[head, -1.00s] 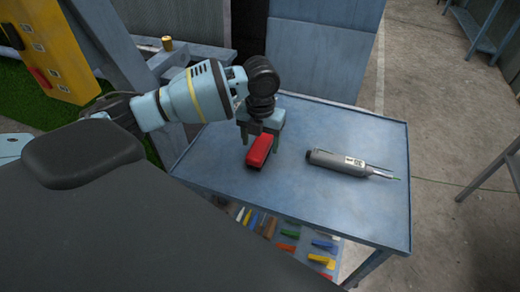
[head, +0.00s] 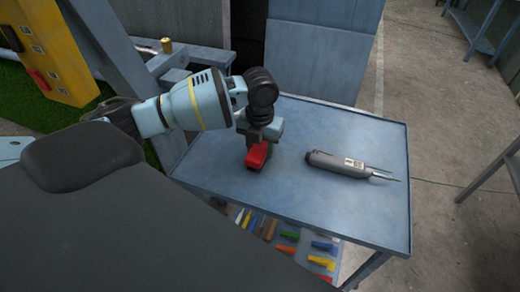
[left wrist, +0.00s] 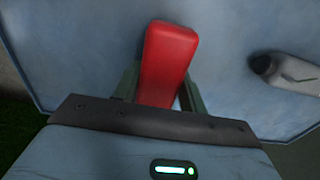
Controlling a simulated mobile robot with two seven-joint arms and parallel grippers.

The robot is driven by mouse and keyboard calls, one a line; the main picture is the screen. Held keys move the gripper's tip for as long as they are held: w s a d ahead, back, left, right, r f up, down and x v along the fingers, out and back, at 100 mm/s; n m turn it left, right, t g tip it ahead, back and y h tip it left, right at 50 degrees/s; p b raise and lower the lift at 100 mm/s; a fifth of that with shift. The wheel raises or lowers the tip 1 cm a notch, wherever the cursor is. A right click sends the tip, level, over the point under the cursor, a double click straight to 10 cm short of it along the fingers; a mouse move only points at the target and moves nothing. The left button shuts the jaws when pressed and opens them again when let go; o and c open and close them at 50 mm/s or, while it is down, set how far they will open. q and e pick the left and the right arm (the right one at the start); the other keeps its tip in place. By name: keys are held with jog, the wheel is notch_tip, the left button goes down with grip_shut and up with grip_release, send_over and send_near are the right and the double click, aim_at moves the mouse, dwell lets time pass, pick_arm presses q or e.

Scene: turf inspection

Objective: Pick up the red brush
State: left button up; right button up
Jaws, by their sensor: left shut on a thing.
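The red brush (head: 257,156) is at the left part of the blue-grey table (head: 345,205). My left gripper (head: 260,146) comes down over it from above and is shut on it. In the left wrist view the red brush (left wrist: 168,60) lies between the two fingers (left wrist: 158,88), its far end sticking out past them. Its bristles are hidden, and I cannot tell whether it touches the table top. My right gripper is not in view.
A grey pen-like tool (head: 345,165) lies on the table to the right of the brush. A lower shelf holds several coloured pieces (head: 290,237). A yellow box (head: 50,50) is at the upper left.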

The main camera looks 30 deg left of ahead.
aim_at(260, 146)
pick_arm(q)
jog(key=shift+r, duration=0.1)
